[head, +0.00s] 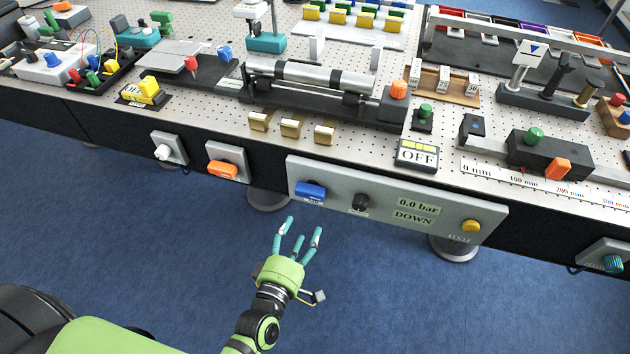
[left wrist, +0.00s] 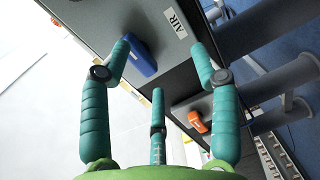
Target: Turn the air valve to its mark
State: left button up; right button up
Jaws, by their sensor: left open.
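The air valve is a blue handle (head: 310,190) on the left part of a grey front panel (head: 400,234) below the table edge. In the left wrist view the blue handle (left wrist: 142,56) stands beside a white AIR label (left wrist: 176,19). I cannot make out its mark. My left gripper (head: 303,229) is open and empty, in front of and below the handle, apart from it. In the left wrist view its fingers (left wrist: 160,75) spread around the view of the handle without closing on it. My right gripper is not in view.
The panel also carries a black knob (head: 360,202), a display reading 0.0 bar DOWN (head: 415,210) and a yellow button (head: 470,226). An orange handle (head: 222,170) sits on a separate plate to the left. The space over the blue floor before the panel is free.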

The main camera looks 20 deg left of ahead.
aim_at(308, 195)
pick_arm(q)
jog(key=shift+n+t+y, duration=0.3)
jog(key=shift+n+t, duration=0.3)
jog(key=shift+n, duration=0.3)
jog(key=w+r, duration=0.1)
jog(key=w, duration=0.1)
jog(key=w+r, duration=0.2)
jog(key=w+r+p, duration=0.1)
jog(key=w, duration=0.1)
jog(key=shift+w+a+r, duration=0.25)
jog(key=shift+w, duration=0.7)
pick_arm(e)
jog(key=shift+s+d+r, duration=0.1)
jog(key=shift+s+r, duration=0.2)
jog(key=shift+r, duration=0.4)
pick_arm(q)
jog(key=c, duration=1.2)
